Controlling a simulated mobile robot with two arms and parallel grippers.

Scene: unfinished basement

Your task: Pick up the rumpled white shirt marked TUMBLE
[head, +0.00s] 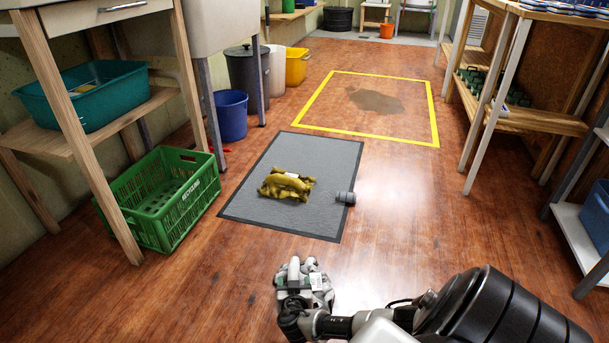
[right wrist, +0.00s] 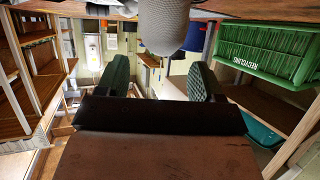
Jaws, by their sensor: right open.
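My left gripper is out of view.
A mustard rumpled cloth (head: 287,183) and a small grey cylinder (head: 346,197) lie on the grey mat (head: 255,212). A green recycling crate (head: 190,213) stands left. A puddle (head: 374,101) lies inside a yellow floor outline. Shelving (head: 500,112) lines the right; bare floor surrounds the mat.

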